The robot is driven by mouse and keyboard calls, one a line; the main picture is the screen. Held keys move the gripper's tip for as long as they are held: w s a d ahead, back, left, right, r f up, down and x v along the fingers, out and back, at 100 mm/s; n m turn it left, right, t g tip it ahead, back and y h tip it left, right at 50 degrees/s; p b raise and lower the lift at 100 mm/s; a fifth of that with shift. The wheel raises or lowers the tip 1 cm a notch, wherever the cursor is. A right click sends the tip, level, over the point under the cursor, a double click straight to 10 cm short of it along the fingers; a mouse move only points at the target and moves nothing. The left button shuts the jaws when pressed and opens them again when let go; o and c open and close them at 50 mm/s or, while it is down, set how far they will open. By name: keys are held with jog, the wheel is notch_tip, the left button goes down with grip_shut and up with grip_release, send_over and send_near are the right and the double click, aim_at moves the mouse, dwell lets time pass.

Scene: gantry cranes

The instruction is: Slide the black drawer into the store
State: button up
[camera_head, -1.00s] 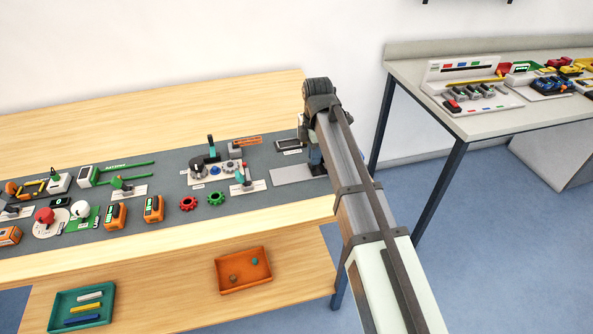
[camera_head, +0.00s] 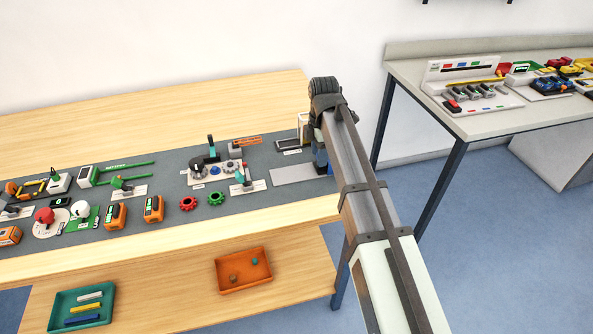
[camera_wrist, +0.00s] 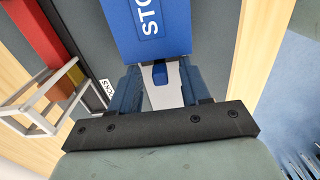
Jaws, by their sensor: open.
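A blue box with a label reading "STO" (camera_wrist: 150,25) fills the top middle of the wrist view; the rest of its label is cut off. My gripper (camera_wrist: 160,84) is open, its two dark blue fingers pointing toward this box. A small blue block (camera_wrist: 159,73) shows between the fingers, over a pale strip. I cannot tell whether it touches them. In the head view my wrist hides most of the blue box (camera_head: 320,160) at the mat's right end. I cannot make out a black drawer for certain.
A pale open frame (camera_wrist: 40,105) stands left of my gripper in the wrist view. A flat dark item (camera_head: 288,145) and a grey plate (camera_head: 298,174) lie near the box. Several devices crowd the mat further left. The table's right edge is close.

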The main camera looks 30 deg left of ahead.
jog(key=shift+r, duration=3.5)
